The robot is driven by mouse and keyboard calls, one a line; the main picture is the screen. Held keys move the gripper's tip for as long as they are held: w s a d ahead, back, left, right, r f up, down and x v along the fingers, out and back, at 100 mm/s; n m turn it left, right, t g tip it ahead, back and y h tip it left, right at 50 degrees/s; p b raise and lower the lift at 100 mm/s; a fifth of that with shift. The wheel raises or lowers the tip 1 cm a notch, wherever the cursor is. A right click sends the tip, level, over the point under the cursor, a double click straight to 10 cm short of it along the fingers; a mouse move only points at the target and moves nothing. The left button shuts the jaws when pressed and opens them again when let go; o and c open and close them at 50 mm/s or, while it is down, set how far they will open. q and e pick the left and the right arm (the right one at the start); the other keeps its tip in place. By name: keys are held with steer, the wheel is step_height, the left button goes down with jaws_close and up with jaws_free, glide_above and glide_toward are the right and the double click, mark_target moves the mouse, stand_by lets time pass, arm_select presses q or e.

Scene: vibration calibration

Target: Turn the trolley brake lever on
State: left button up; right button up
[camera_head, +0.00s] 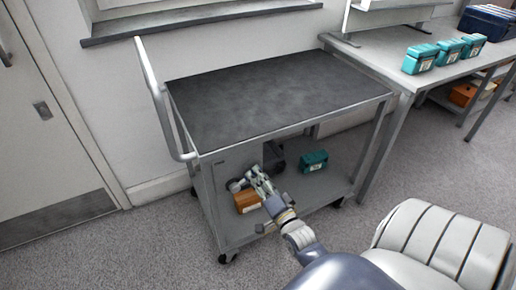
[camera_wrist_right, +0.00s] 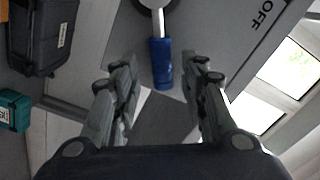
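The trolley (camera_head: 275,95) has a dark flat top, a bent push bar at its left end and a lower shelf. In the right wrist view the brake lever (camera_wrist_right: 161,62) has a blue grip and a metal shaft, coming from a dark round pivot at the top edge. The letters OFF (camera_wrist_right: 262,14) are printed on the grey panel to its right. My right gripper (camera_head: 252,178) reaches in under the trolley's top at the front. In the wrist view this gripper (camera_wrist_right: 162,80) is open, one finger each side of the blue grip, with gaps visible. My left gripper is out of view.
The lower shelf (camera_head: 318,190) holds an orange-brown box (camera_head: 246,203), a dark case (camera_head: 273,156) and a teal box (camera_head: 314,160). A workbench (camera_head: 376,50) with several teal boxes stands at the right.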

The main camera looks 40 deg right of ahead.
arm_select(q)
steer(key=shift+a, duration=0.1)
arm_select(e)
steer(key=v, duration=1)
steer(key=shift+s, duration=0.4)
steer(key=s+a+f+n+g+y, duration=0.3)
steer(key=a+f+n+g, duration=0.3)
steer(key=f, duration=0.6)
steer(key=s+a+f+n+g+y, duration=0.2)
steer(key=a+f+n+g, duration=0.2)
steer(key=a+f+n, duration=0.55)
steer(key=s+f+n+g, duration=0.2)
steer(key=s+f+g, duration=0.3)
steer(key=s+f, duration=0.3)
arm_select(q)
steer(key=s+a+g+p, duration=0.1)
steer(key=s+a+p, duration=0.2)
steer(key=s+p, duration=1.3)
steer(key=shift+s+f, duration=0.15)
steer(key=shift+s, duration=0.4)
arm_select(e)
steer(key=s+d+g, duration=0.1)
steer(key=s+d, duration=0.1)
steer(key=s, duration=1.5)
steer(key=shift+s+d+h, duration=0.15)
steer(key=shift+d+h, duration=0.1)
steer(key=shift+h, duration=0.05)
